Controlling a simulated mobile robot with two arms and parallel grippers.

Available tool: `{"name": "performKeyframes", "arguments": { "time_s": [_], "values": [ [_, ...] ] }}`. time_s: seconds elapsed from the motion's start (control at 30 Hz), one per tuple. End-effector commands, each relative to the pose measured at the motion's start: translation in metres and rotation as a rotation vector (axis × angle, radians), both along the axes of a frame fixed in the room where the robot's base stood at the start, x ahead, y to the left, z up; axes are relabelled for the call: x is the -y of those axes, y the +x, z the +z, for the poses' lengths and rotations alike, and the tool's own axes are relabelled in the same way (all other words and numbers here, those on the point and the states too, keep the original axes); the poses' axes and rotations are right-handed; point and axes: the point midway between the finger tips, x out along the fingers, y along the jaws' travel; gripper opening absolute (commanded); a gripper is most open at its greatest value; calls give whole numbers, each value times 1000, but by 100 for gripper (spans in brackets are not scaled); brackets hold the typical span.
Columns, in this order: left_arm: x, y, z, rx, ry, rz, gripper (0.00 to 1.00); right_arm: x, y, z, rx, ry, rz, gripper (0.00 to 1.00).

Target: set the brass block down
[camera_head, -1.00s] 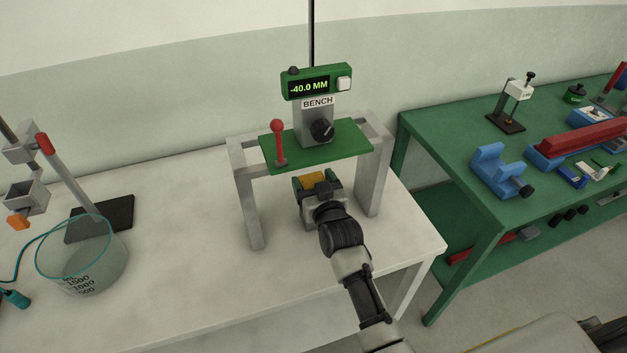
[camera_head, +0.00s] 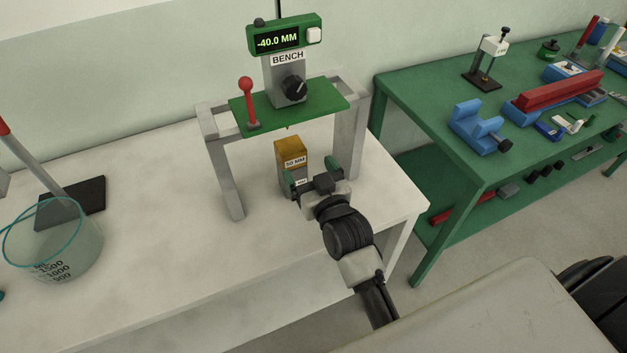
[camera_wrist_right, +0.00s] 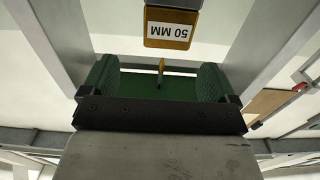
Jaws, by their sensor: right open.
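The brass block (camera_head: 291,149), labelled "50 MM", stands upright under the bench gauge (camera_head: 289,83). It appears to rest on a grey block (camera_head: 285,180) with a partly hidden label. A thin brass-coloured tip hangs from the gauge above it. My right gripper (camera_head: 312,178) is open and empty, in front of the stack and lower than the brass block's top. In the right wrist view the brass block (camera_wrist_right: 172,29) shows beyond the open fingers (camera_wrist_right: 158,75), apart from them. The gauge display reads -40.0 MM. My left gripper is not in view.
The gauge's grey legs (camera_head: 224,178) stand either side of the blocks. A glass beaker (camera_head: 55,245) and a dark stand base (camera_head: 72,203) are at the left of the white table (camera_head: 160,270). A green bench (camera_head: 430,120) with several tools is at the right.

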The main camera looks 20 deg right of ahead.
Motion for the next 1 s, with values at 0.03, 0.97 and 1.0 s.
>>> {"name": "performKeyframes", "arguments": {
  "time_s": [0.03,0.97,1.0],
  "values": [
    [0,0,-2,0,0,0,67,0,-7,-2,-1,0,0,89],
    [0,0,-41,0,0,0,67,-10,30,-2,-151,-5,0,94],
    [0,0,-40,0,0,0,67,-10,32,-2,-150,-4,0,94]
  ]
}}
